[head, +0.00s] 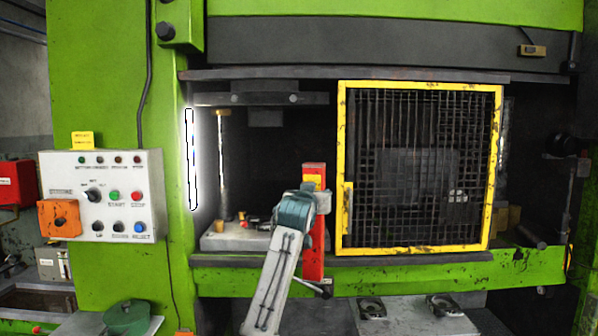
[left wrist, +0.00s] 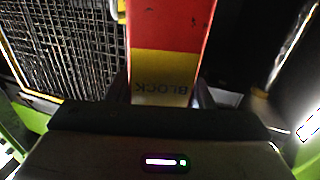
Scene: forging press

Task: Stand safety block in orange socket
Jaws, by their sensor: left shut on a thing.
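The safety block (head: 314,248) is a tall red bar with a yellow band, upright in front of the press opening, left of the yellow mesh gate. My left gripper (head: 315,198) is shut on it around its middle. In the left wrist view the block (left wrist: 170,25) rises between the fingers, and its yellow band reads "BLOCK". The block's lower end shows below my gripper, in front of the green sill. I cannot tell for sure which thing is the orange socket; an orange box with a dark centre (head: 60,218) sits at the control panel. My right gripper is not in view.
The yellow-framed mesh gate (head: 343,150) covers the right half of the opening. The left half is open, with a grey bed (head: 225,241) carrying small items and a bright upright post (head: 223,150). The control panel (head: 120,165) is on the green left column.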

